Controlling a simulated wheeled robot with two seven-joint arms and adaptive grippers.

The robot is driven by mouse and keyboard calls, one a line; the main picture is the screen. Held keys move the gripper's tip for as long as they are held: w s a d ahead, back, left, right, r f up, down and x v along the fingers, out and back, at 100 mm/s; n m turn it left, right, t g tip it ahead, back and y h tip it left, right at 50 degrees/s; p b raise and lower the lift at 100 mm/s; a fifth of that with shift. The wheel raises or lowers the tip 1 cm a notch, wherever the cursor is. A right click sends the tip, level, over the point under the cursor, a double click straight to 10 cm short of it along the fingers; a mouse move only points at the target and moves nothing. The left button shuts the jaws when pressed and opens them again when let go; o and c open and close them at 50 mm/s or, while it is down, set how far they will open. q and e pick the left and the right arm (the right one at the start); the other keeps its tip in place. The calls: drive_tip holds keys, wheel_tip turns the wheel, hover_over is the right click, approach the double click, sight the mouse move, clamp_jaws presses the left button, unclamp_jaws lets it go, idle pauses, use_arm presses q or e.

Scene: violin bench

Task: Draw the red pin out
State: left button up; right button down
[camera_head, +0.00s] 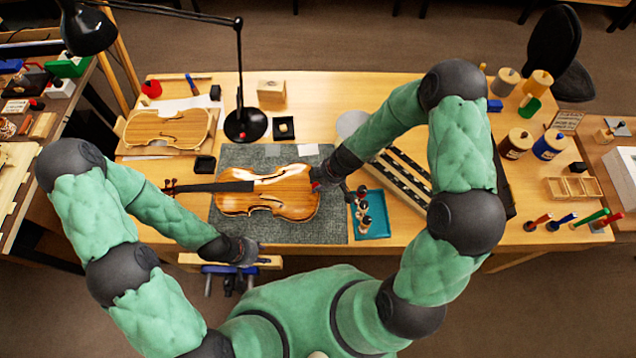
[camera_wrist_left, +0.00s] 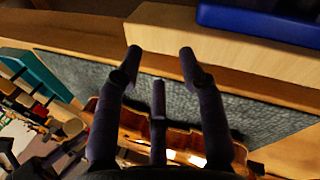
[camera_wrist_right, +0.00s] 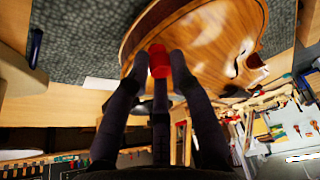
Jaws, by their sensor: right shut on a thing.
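The violin (camera_head: 235,204) lies on its back on the grey mat (camera_head: 335,226), its neck pointing left. The red pin (camera_wrist_right: 158,60) is at the violin's bottom end, at the edge of the body. My right gripper (camera_head: 321,181) is shut on the pin; in the right wrist view the fingertips pinch it from both sides. Whether the pin still sits in the violin is hidden by the fingers. My left gripper (camera_wrist_left: 161,52) is open and empty, in front of the mat near the bench's front edge.
A teal tray (camera_head: 371,227) with small tools stands right of the mat, close to my right gripper. A black lamp (camera_head: 245,124) stands behind the violin. A vise with blue parts (camera_head: 222,270) is at the front edge, near my left gripper.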

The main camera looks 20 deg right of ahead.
use_arm(q)
drive_tip(key=shift+r+p, duration=0.4)
drive_tip(key=shift+r, duration=0.05)
use_arm(e)
drive_tip(key=shift+r, duration=0.5)
use_arm(q)
drive_tip(key=shift+r+p, duration=1.35)
use_arm(e)
drive_tip(key=shift+r, duration=1.5)
use_arm(q)
drive_tip(key=shift+r, duration=0.1)
use_arm(e)
drive_tip(key=shift+r, duration=0.1)
use_arm(q)
wheel_tip(320, 180, up, 6)
drive_tip(key=p, duration=0.6)
use_arm(e)
wheel_tip(320, 180, up, 7)
